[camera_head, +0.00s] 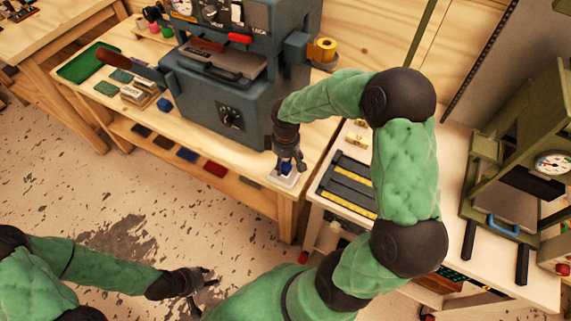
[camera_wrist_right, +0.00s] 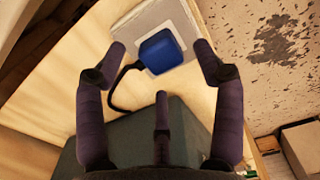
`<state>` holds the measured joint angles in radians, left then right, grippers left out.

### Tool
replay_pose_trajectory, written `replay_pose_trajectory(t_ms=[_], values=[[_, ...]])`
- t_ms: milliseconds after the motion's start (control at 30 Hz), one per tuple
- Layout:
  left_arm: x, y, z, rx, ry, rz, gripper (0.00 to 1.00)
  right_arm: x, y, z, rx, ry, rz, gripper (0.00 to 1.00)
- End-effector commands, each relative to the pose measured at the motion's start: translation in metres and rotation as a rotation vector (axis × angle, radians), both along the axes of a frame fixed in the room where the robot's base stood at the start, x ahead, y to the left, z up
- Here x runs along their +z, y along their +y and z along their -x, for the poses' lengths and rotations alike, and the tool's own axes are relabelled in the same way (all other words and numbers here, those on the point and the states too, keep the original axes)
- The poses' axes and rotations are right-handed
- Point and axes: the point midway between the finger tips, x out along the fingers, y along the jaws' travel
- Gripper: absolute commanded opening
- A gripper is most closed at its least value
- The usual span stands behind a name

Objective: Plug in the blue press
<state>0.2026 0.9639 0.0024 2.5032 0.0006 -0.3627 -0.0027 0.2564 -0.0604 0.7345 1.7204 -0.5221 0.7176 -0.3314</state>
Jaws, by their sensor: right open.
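The blue-grey press (camera_head: 222,92) stands on the wooden bench in the head view. A small blue plug (camera_wrist_right: 160,52) lies on a light grey square plate (camera_wrist_right: 128,24) at the bench corner. A dark cable (camera_wrist_right: 116,96) curves from the plug towards a dark grey block. My right gripper (camera_head: 289,160) points down over the plug. Its fingers are open and spread around the plug's sides in the right wrist view, apart from it. I cannot tell whether the plug is seated in the plate. My left gripper (camera_head: 203,283) is open and empty, low over the floor.
An olive press (camera_head: 520,165) stands on the white table at right. A dark tray with yellow strips (camera_head: 348,188) lies beside the bench. A green tray (camera_head: 88,63) and small blocks lie at the bench's left. A lower shelf holds coloured pieces (camera_head: 187,155).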

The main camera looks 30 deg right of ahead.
Motion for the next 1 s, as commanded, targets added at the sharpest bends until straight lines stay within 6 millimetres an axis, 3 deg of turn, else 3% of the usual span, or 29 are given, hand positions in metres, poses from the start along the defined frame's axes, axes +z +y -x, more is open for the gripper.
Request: replay_pose_trajectory(t_ms=[200,433,633,1000], values=[[0.0,0.0,0.0,0.0,0.0,0.0,0.4,0.047,0.0,-0.001,0.0,-0.006,0.001,0.69],[0.0,0.0,0.0,0.0,0.0,0.0,0.4,0.081,0.0,0.0,0.0,-0.003,0.001,0.69],[0.0,0.0,0.0,0.0,0.0,0.0,0.4,0.093,0.0,0.0,0.0,-0.001,0.0,0.69],[0.0,0.0,0.0,0.0,0.0,0.0,0.4,0.093,0.0,0.0,0.0,-0.001,0.0,0.69]])
